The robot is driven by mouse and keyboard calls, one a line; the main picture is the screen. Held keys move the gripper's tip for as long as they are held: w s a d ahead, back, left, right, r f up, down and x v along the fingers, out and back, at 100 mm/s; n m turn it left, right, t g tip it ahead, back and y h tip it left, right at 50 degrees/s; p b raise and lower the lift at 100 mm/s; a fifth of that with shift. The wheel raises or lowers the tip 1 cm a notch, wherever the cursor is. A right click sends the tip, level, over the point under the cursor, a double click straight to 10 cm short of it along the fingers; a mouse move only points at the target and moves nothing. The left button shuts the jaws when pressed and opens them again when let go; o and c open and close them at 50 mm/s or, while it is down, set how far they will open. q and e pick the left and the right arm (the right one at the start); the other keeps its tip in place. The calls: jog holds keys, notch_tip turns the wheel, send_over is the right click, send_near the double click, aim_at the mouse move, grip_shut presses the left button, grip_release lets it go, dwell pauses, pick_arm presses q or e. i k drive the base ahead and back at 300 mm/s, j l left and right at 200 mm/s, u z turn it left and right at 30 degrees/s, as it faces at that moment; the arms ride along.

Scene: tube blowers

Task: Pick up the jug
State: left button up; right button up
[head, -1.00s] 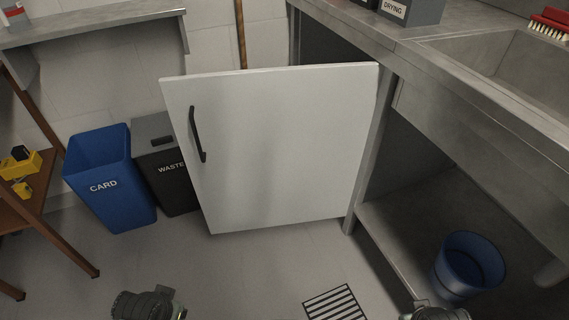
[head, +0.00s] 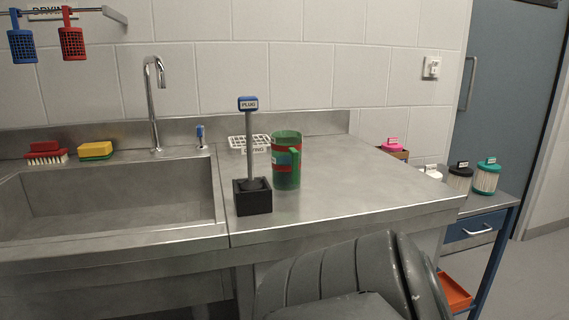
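The jug (head: 286,165) is green and see-through with red bands and a handle. It stands upright on the steel counter (head: 345,185), right of the sink and just behind and right of a black block with a post. The block hides none or little of it. No gripper fingers show in the head view, so I cannot see where either gripper is. Nothing touches the jug from my side.
A black block (head: 252,197) with a post labelled PLUG stands close to the jug's left. A white rack (head: 250,143) lies behind. The sink (head: 110,200) and tap (head: 154,100) are left. The counter right of the jug is clear. A trolley (head: 490,203) holds several lidded jars.

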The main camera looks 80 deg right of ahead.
aim_at(286, 145)
jog(key=z, duration=2.35)
